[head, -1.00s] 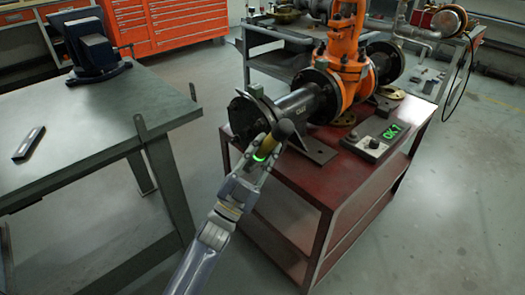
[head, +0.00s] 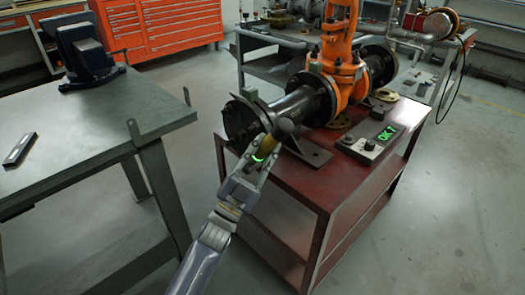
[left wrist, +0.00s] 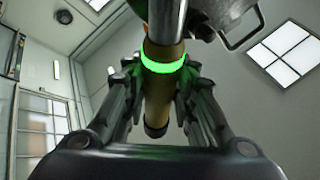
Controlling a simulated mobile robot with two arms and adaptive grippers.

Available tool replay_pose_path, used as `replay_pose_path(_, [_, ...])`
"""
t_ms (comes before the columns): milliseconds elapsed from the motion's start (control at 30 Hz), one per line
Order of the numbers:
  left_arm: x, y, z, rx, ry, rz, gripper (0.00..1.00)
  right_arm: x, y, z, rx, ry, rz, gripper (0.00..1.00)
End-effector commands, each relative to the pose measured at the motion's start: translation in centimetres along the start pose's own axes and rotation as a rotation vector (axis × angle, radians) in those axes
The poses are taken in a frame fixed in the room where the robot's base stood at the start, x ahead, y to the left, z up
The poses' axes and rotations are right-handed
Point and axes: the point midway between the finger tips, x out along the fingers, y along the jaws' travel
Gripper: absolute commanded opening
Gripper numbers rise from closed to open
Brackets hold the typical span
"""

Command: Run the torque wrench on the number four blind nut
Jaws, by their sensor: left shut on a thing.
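My left gripper (head: 258,160) is shut around the torque wrench (head: 267,146), which has a yellow-brown handle, a dark end and a green glowing ring. The wrench is in front of the blind flange (head: 238,118) at the left end of the black pipe (head: 300,103). In the left wrist view the wrench (left wrist: 163,95) stands between the fingers, its ring lit green and its metal shaft running up out of the picture. The number four nut cannot be told apart; the wrench and hand partly hide the flange. My right gripper is not in view.
The orange gate valve (head: 338,60) and pipe sit on a red cart (head: 335,185). A control box (head: 358,145) with a green display lies on its right side. A green-grey workbench (head: 95,140) with a dark vise (head: 88,55) stands left. Floor between them is open.

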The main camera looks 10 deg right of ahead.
Motion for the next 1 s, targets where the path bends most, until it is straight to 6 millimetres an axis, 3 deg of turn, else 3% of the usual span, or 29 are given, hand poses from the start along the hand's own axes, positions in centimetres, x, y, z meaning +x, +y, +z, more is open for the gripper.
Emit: replay_pose_path(1000, [0.51, -0.01, -0.28, 0.000, 0.010, -0.004, 0.00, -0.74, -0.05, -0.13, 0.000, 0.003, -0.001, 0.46])
